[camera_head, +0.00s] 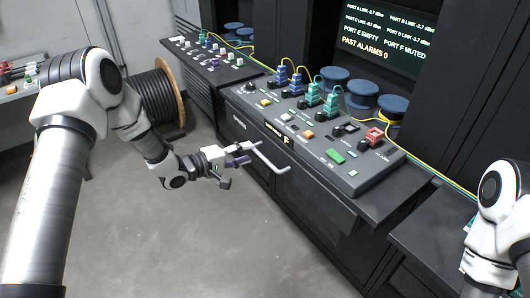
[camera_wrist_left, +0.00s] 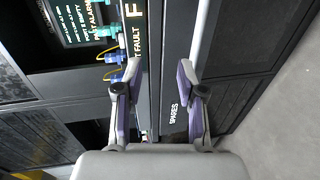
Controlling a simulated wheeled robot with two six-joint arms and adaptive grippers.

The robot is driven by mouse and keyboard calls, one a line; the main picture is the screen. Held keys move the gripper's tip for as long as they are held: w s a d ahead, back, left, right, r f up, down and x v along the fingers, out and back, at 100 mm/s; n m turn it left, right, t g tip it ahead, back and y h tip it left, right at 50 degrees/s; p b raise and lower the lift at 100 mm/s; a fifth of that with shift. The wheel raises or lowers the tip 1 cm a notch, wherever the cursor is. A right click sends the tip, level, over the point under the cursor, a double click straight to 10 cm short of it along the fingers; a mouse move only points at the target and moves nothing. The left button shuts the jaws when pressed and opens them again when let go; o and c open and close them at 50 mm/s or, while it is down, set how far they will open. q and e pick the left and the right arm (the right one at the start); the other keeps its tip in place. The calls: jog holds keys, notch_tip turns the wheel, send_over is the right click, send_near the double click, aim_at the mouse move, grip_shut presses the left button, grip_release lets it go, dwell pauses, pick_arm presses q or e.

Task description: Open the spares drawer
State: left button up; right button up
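The spares drawer (camera_wrist_left: 174,92) is a dark front lettered SPARES in the left wrist view; it looks flush with the console. A pale bar handle (camera_head: 271,159) stands out from the console front in the head view. It also shows in the left wrist view as a long light bar (camera_wrist_left: 205,30) by the right-hand finger. My left gripper (camera_head: 232,166) is just left of the handle, its fingers apart and nothing seen between them.
The console top (camera_head: 325,165) above the handle carries colored connectors, buttons and yellow cables. A display (camera_head: 390,30) stands behind it. A black cable reel (camera_head: 160,100) stands on the floor at the back left. The floor (camera_head: 215,240) before the console is clear.

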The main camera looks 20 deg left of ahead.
aim_at(265, 158)
pick_arm(q)
jog(key=w+d+f+b, duration=0.1)
jog(key=w+f, duration=0.1)
jog(key=w+d+f+b, duration=0.1)
jog(key=w+f, duration=0.1)
jog(key=f, duration=0.1)
jog(key=w+d+f+b, duration=0.2)
jog(key=shift+w+f, duration=0.2)
jog(key=shift+w, duration=0.1)
jog(key=shift+w+d, duration=0.2)
jog(key=shift+w, duration=0.1)
pick_arm(e)
notch_tip(265, 158, down, 6)
jog(key=w, duration=0.1)
jog(key=shift+a, duration=0.15)
pick_arm(q)
grip_shut()
